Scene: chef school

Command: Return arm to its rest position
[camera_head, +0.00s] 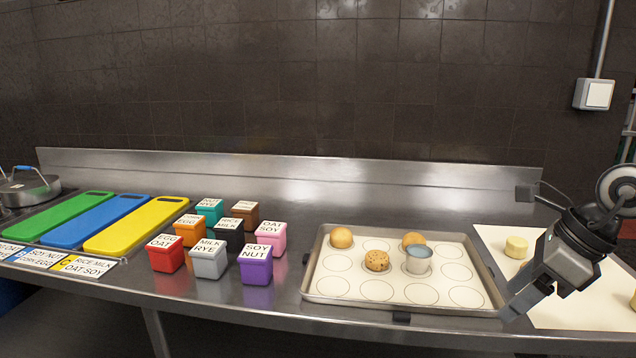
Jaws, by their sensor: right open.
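My right gripper (514,296) is at the right, coming in from the right edge. It is open and empty, with its fingers by the right front corner of the baking tray (318,291). The tray lies on the steel counter and has a liner with printed circles. A plain bun (341,238), a speckled bun (377,261) and another bun (412,240) sit on the tray. My left gripper is out of view.
A pale sheet (590,310) at right holds a dough piece (516,248), partly behind my arm. Several labelled tubs, such as the purple one (256,270), stand left of the tray. Green (62,217), blue (92,222) and yellow (135,227) boards lie farther left. A wall stands behind.

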